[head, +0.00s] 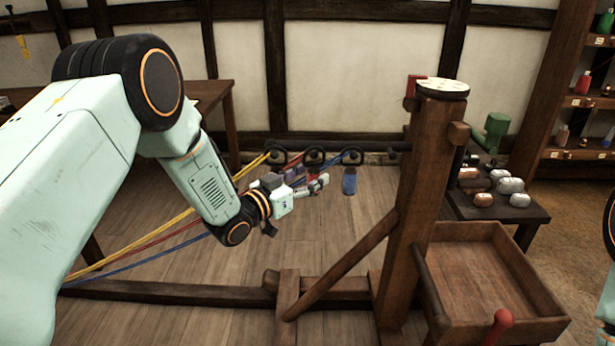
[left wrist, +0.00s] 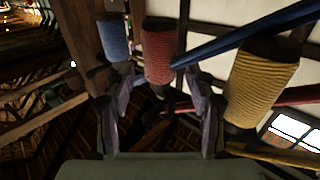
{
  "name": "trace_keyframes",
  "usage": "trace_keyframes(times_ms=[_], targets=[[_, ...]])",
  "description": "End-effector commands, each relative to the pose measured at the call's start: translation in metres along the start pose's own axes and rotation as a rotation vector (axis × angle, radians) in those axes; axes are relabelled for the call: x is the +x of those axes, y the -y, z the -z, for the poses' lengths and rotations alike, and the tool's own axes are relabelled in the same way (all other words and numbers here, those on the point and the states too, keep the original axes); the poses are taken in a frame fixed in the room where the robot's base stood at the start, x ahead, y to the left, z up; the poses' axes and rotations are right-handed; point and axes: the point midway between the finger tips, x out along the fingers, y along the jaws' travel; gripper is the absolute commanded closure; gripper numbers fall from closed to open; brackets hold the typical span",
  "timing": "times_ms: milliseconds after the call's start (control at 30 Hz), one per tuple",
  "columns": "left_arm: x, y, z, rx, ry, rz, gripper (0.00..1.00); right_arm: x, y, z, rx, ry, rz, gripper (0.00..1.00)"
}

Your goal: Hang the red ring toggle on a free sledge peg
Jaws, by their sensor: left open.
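The red toggle (left wrist: 160,55), wrapped in ribbed cord, is ahead of my left gripper (left wrist: 158,82) in the left wrist view, lined up between its open fingers. Whether the fingertips touch it I cannot tell. In the head view my left gripper (head: 318,185) is at the pegs and largely covers the red toggle (head: 313,178). A blue toggle (head: 349,181) hangs under the right-hand dark ring or peg (head: 352,155). Two more dark rings, the left one (head: 277,157) and the middle one (head: 313,156), sit along the bar. My right gripper is out of view.
A yellow toggle (left wrist: 262,85) and the blue toggle (left wrist: 113,40) flank the red one closely. Yellow, red and blue ropes (head: 150,240) stretch low to the left. A wooden post (head: 412,200) with a brace stands right of the pegs. A wooden tray (head: 490,270) is in front right.

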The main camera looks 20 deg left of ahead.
Motion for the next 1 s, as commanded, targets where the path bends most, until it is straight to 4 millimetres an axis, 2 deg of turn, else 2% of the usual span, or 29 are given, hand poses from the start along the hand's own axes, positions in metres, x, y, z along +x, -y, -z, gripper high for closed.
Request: trace_keyframes(times_ms=[167,500,600,833,933,1000], targets=[[-0.007,0.001,-0.001,-0.002,0.002,0.002,0.45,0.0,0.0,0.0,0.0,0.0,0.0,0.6],[-0.059,0.001,0.0,-0.004,0.0,0.004,0.45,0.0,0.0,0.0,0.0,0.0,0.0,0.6],[-0.068,0.001,0.0,-0.002,0.001,0.002,0.45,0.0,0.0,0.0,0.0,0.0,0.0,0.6],[-0.075,0.0,-0.001,0.0,0.003,-0.001,0.45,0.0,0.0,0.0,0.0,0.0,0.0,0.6],[-0.076,0.004,-0.01,-0.009,0.044,0.02,0.45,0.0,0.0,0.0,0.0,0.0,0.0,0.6],[-0.085,0.006,-0.033,-0.053,0.135,0.073,0.45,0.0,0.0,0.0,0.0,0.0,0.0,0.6]])
